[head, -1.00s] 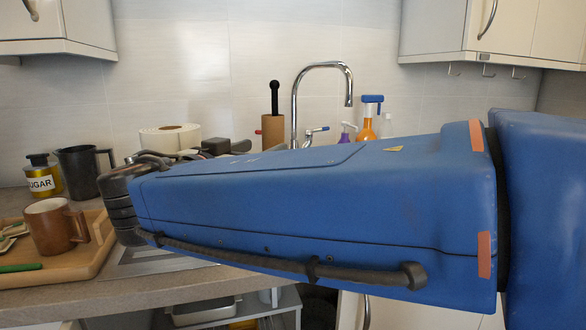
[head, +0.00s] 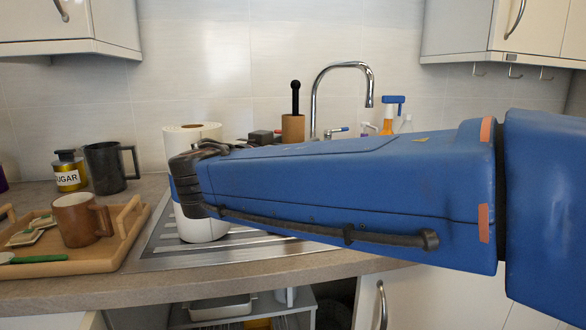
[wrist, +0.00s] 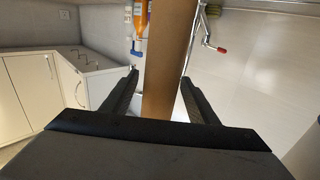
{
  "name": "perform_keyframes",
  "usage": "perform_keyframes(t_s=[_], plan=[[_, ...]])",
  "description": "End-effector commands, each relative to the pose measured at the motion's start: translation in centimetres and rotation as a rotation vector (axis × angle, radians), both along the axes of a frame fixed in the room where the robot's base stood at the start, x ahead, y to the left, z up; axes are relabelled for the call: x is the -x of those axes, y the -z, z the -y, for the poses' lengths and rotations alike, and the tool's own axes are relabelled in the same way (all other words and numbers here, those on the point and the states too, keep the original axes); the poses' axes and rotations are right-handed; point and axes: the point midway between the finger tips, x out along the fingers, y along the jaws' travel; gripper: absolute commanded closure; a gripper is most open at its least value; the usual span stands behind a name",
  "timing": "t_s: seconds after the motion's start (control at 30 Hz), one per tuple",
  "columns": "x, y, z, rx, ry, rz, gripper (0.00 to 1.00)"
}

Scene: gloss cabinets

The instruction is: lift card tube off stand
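The card tube (head: 293,127) is a plain brown cylinder standing upright behind my forearm in the head view. A black rod with a rounded knob (head: 295,97), seemingly part of the stand, sticks out of its top. The stand's base is hidden by my arm. In the wrist view the tube (wrist: 167,60) runs between the two fingers of my gripper (wrist: 160,88). The fingers are open, one on each side of the tube, with a small gap showing at least on the left.
A white paper roll (head: 204,229) stands on the metal drainer, partly behind my wrist. A tap (head: 370,85) and spray bottles (head: 388,118) stand behind my arm.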

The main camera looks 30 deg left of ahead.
Motion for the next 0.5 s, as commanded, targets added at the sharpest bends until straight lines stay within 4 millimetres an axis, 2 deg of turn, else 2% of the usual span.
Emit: perform_keyframes(t_s=[0.03,0.1,0.5], plan=[[0.01,0.00,0.00,0.000,0.000,0.000,0.60],[0.01,0.00,0.00,0.000,0.000,0.000,0.72],[0.15,-0.01,0.36,0.000,0.000,0.000,0.73]])
